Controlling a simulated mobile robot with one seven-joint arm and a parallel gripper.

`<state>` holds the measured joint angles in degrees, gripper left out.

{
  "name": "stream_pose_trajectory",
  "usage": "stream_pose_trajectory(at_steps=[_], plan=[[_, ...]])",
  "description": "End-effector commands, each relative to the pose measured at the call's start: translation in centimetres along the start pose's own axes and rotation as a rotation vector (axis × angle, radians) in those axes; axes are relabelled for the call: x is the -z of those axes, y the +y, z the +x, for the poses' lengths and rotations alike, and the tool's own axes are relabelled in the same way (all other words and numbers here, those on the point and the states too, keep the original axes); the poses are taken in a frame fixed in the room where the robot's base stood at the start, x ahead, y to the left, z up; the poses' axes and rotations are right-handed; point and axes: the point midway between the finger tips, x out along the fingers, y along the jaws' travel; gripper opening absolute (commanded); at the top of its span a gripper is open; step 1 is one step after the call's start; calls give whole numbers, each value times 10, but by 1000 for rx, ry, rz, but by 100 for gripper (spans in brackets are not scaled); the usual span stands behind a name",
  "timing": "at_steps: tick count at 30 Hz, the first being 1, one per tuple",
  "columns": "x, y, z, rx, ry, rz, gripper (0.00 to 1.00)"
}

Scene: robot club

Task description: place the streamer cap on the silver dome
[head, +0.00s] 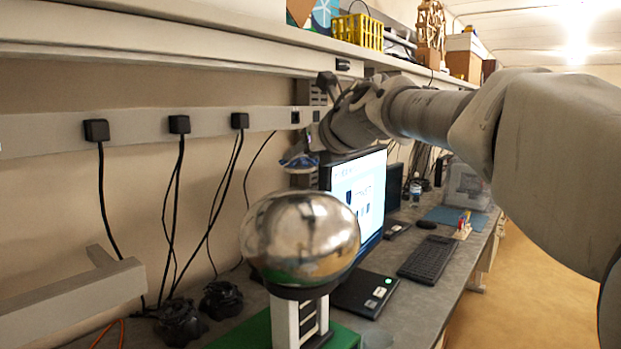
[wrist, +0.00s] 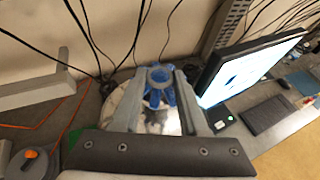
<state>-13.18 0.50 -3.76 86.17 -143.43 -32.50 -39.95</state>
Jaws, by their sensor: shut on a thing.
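The silver dome (head: 300,240) is a shiny round ball on a white and black stand in the head view. My gripper (wrist: 160,76) is shut on the blue streamer cap (wrist: 161,88), which sits between the two grey fingers in the wrist view. The cap also shows in the head view (head: 298,163), above the dome with a gap of background between them. In the wrist view the dome (wrist: 172,125) shows only in part below the cap, hidden by the cap, fingers and palm.
A monitor (head: 362,192) stands close to the right of the dome, with a keyboard (head: 427,260) beyond it. Black cables hang from wall plugs (head: 179,124) at left. A grey rail (head: 70,300) juts in at lower left. A shelf (head: 200,50) runs above.

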Motion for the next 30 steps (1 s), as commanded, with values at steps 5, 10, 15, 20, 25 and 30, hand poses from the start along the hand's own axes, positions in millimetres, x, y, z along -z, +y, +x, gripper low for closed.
stream_pose_trajectory(at_steps=[5,10,15,20,25,30], plan=[[23,0,10,0,2,1,0],[38,-1,16,2,0,0,0],[36,-1,15,2,-1,0,0],[40,-1,16,1,0,1,0],[39,-1,16,1,0,1,71],[39,-1,16,1,0,1,73]])
